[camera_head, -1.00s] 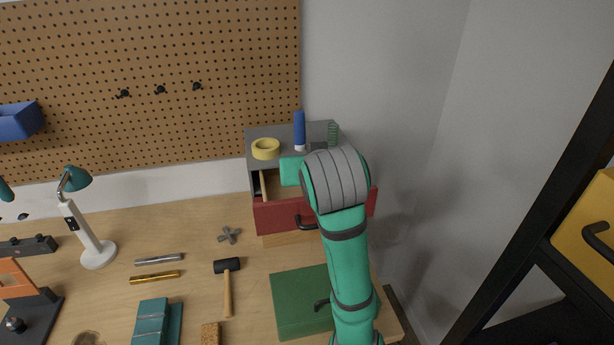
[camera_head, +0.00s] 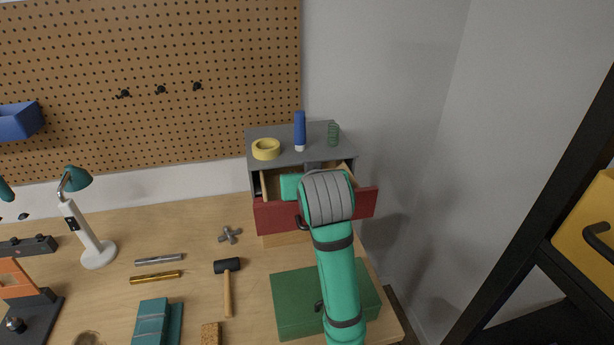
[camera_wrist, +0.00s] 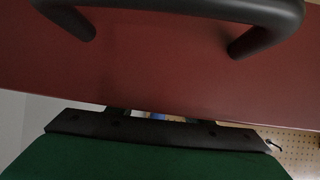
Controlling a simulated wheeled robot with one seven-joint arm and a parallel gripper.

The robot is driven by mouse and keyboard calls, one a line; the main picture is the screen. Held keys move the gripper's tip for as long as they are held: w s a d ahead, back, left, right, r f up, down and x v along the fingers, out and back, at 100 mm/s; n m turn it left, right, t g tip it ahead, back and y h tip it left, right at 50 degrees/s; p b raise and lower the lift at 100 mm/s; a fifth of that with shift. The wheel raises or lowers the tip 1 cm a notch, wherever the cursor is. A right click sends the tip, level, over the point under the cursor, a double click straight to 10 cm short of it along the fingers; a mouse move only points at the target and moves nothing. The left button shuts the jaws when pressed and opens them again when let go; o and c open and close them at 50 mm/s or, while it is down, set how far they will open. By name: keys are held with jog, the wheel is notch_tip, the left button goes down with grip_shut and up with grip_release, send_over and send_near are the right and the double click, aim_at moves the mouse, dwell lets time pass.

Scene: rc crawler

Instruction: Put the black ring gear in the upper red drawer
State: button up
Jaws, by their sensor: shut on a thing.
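The upper red drawer (camera_head: 275,217) of the grey cabinet stands pulled out, with its dark handle (camera_head: 300,222) in front. The drawer front also fills much of the wrist view (camera_wrist: 165,70), handle at the top. My gripper (camera_head: 290,186) is over the open drawer, behind its front panel and partly covered by my wrist. In the wrist view, my green and black gripper (camera_wrist: 158,118) shows below the drawer's edge, its fingertips mostly hidden. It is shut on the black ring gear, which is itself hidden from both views.
A yellow ring (camera_head: 266,149), a blue bottle (camera_head: 300,130) and a green spring (camera_head: 333,133) stand on the cabinet top (camera_head: 283,134). A green box (camera_head: 297,303) lies in front, beneath my arm. A hammer (camera_head: 227,285) lies to its left. The right wall is close.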

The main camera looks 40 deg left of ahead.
jog(key=shift+f, duration=0.15)
jog(key=o, duration=1.1)
jog(key=shift+o, duration=0.2)
jog(key=shift+s+d+r, duration=0.1)
jog(key=shift+r, duration=0.15)
jog(key=v, duration=1)
jog(key=shift+d+r, duration=0.15)
jog(key=shift+d, duration=0.1)
jog(key=shift+s+d+r, duration=0.2)
jog(key=shift+s+d, duration=0.15)
jog(key=shift+s, duration=0.2)
